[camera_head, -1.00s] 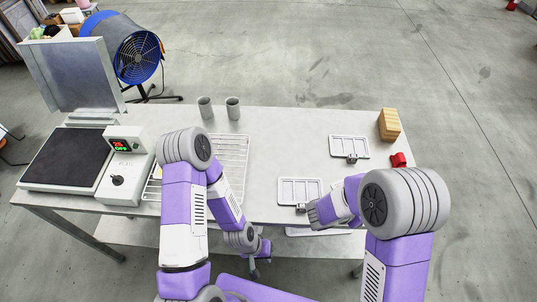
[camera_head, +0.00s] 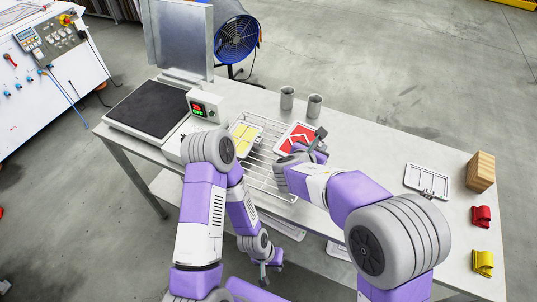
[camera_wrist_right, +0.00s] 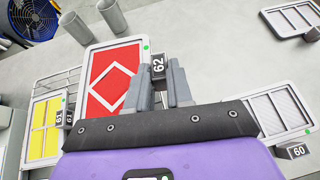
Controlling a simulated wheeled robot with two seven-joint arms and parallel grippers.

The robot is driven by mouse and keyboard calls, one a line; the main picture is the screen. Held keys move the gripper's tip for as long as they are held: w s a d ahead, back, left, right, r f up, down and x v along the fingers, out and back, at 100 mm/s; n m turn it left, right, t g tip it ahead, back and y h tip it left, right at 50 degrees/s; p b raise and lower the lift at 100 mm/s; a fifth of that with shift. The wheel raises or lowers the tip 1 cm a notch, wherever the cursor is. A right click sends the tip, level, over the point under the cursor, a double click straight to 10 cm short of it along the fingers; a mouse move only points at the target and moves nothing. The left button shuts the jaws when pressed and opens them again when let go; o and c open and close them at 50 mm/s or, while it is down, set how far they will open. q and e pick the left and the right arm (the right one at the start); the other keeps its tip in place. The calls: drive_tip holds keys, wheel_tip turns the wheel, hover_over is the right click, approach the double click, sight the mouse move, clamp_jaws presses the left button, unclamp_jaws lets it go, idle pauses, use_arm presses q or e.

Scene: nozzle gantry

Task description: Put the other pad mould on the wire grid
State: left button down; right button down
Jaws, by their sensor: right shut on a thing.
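My right gripper (camera_wrist_right: 165,85) is shut on the dark tab marked 62 of the red pad mould (camera_wrist_right: 112,75), a white-rimmed tray with a pale diamond outline. In the head view the red mould (camera_head: 297,135) is at the right part of the wire grid (camera_head: 262,172), partly hidden by my right gripper (camera_head: 320,143). I cannot tell whether it touches the wires. The yellow pad mould (camera_head: 246,137), tab 61, lies on the grid to its left and shows in the wrist view (camera_wrist_right: 45,128). My left gripper (camera_head: 265,272) hangs low by the table's front; its jaws are unclear.
Two grey cups (camera_head: 314,106) stand behind the grid. A hot plate (camera_head: 150,108) with a control box (camera_head: 207,105) is left. An empty mould (camera_head: 427,180), wooden block (camera_head: 481,171), red clip (camera_head: 481,217) and yellow clip (camera_head: 483,263) are right. Another mould (camera_wrist_right: 272,112), tab 60, lies nearer.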

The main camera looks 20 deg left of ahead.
sight(306, 141)
drive_tip(key=a, duration=0.1)
drive_tip(key=a+r+y, duration=0.1)
drive_tip(key=a+n, duration=0.1)
drive_tip(key=shift+a+r, duration=0.3)
drive_tip(key=shift+r, duration=0.05)
drive_tip(key=shift+y, duration=0.3)
drive_tip(key=f, duration=0.1)
drive_tip(key=f+b, duration=0.1)
drive_tip(key=f, duration=0.1)
drive_tip(key=f+b, duration=0.1)
drive_tip(key=shift+a+f, duration=0.25)
drive_tip(key=shift+f+b, duration=0.8)
drive_tip(key=shift+f, duration=1.75)
drive_tip(key=c, duration=1.5)
unclamp_jaws()
drive_tip(key=shift+f, duration=0.25)
drive_tip(key=o, duration=0.5)
drive_tip(key=shift+r, duration=0.1)
drive_tip(key=shift+r, duration=0.1)
